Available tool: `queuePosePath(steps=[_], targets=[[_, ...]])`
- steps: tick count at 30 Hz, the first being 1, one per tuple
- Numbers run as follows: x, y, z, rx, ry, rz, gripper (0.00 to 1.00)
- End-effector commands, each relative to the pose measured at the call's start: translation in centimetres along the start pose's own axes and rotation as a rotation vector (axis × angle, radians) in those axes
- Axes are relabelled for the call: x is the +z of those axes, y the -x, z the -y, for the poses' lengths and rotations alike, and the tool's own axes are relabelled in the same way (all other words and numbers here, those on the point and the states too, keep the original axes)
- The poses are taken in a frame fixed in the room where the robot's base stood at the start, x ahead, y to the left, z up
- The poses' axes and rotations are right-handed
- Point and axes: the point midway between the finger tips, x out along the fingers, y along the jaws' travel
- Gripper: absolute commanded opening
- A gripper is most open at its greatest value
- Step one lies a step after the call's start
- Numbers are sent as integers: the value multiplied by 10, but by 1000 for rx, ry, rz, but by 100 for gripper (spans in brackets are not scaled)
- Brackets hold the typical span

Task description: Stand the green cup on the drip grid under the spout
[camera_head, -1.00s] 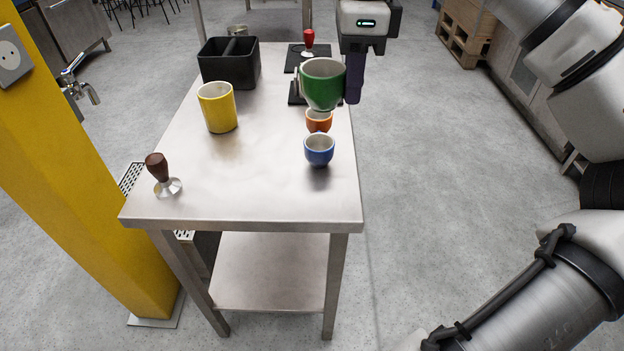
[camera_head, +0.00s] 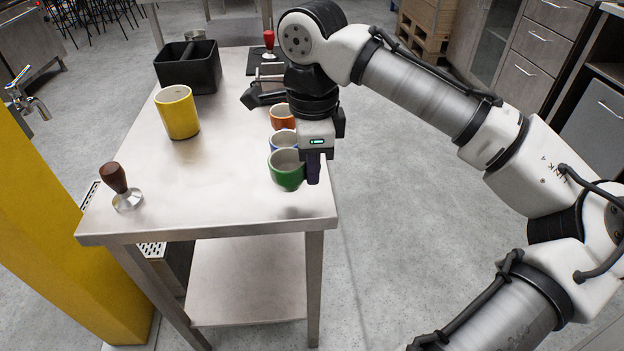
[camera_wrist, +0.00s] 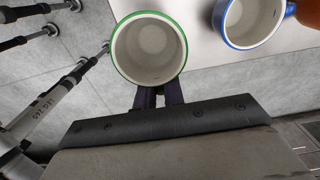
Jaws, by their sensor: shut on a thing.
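The green cup (camera_head: 286,178) is upright at the table's near right, in front of the blue cup; I cannot tell if its base touches the tabletop. My gripper (camera_head: 312,168) is shut on its right side. In the wrist view the green-rimmed cup (camera_wrist: 149,50) is empty, with the gripper fingers (camera_wrist: 158,97) against its wall. The tap with its spout (camera_head: 38,106) is at the far left, by the yellow post. A slotted metal drip grid (camera_head: 152,249) shows low behind the table's left edge, partly hidden by the tabletop.
The steel table (camera_head: 215,190) holds a blue cup (camera_head: 281,140), an orange cup (camera_head: 282,117), a yellow canister (camera_head: 177,113), a wood-handled tamper (camera_head: 121,188) and a black bin (camera_head: 188,68). The yellow post (camera_head: 50,240) stands left. The tabletop's middle is clear.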

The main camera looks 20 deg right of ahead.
Motion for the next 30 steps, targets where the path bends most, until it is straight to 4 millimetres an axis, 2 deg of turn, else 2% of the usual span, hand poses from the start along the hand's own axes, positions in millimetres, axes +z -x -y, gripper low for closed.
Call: queuePosePath(steps=[3, 6, 16, 17, 21, 30], targets=[[0, -22, 0, 1, 0, -1, 0], [0, -32, 0, 1, 1, 0, 0], [0, -34, 0, 0, 1, 1, 0], [0, -35, 0, 0, 1, 0, 11], [0, -34, 0, 0, 1, 0, 30], [0, -33, 0, 0, 1, 0, 32]])
